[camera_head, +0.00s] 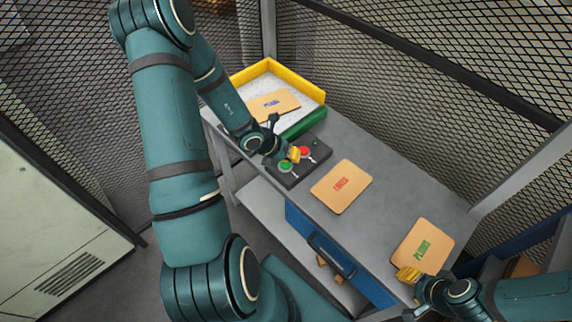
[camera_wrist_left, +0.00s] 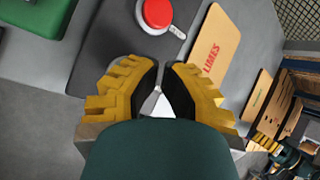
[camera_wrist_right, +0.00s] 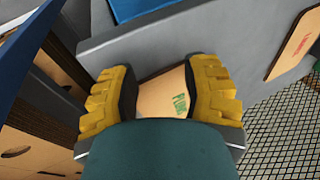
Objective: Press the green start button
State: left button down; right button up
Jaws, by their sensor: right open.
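The green button (camera_head: 285,167) sits on a dark control panel (camera_head: 316,140) on the grey bench, with a red button (camera_head: 305,151) beside it. My left gripper (camera_head: 294,155) is over the panel, its yellow fingertips close to the green button; I cannot tell if they touch it. That view shows the red button (camera_wrist_left: 157,12) ahead; the green one is hidden there. My right gripper (camera_head: 408,275) is open and empty at the bench's near right edge, beside a board with green lettering (camera_head: 420,245).
A board marked LIMES (camera_head: 341,187) lies mid-bench. A yellow-and-green-walled tray (camera_head: 292,78) behind the panel holds another board (camera_head: 272,106). Mesh fencing (camera_head: 400,80) stands behind the bench. A blue drawer (camera_head: 322,250) is below the bench top.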

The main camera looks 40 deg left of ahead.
dwell(1.2)
pick_arm(q)
jog(key=shift+f+b, duration=0.4)
jog(key=shift+b, duration=0.05)
pick_arm(e)
jog(key=shift+f, duration=0.5)
